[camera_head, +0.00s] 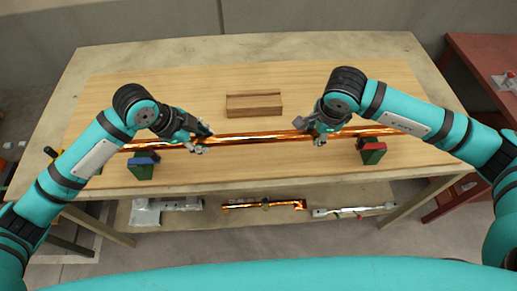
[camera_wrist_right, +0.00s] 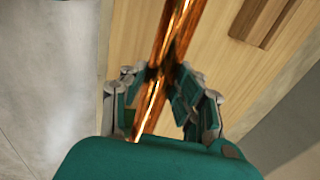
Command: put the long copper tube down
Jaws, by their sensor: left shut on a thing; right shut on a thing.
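The long copper tube (camera_head: 255,137) runs left to right above the wooden board, roughly level. My left gripper (camera_head: 203,140) is shut on it left of the middle. My right gripper (camera_head: 309,131) is shut on it right of the middle. In the right wrist view the tube (camera_wrist_right: 174,35) passes between the fingers of my right gripper (camera_wrist_right: 165,78). A green support with a blue top (camera_head: 143,166) stands near the tube's left end. A green support with a red top (camera_head: 372,151) stands near its right end. I cannot tell whether the tube touches either support.
A wooden block (camera_head: 254,105) lies on the board behind the tube; it also shows in the right wrist view (camera_wrist_right: 264,18). The table (camera_head: 250,48) has a lower shelf with several metal parts, one copper-coloured (camera_head: 263,205). A red table (camera_head: 480,55) stands at the right.

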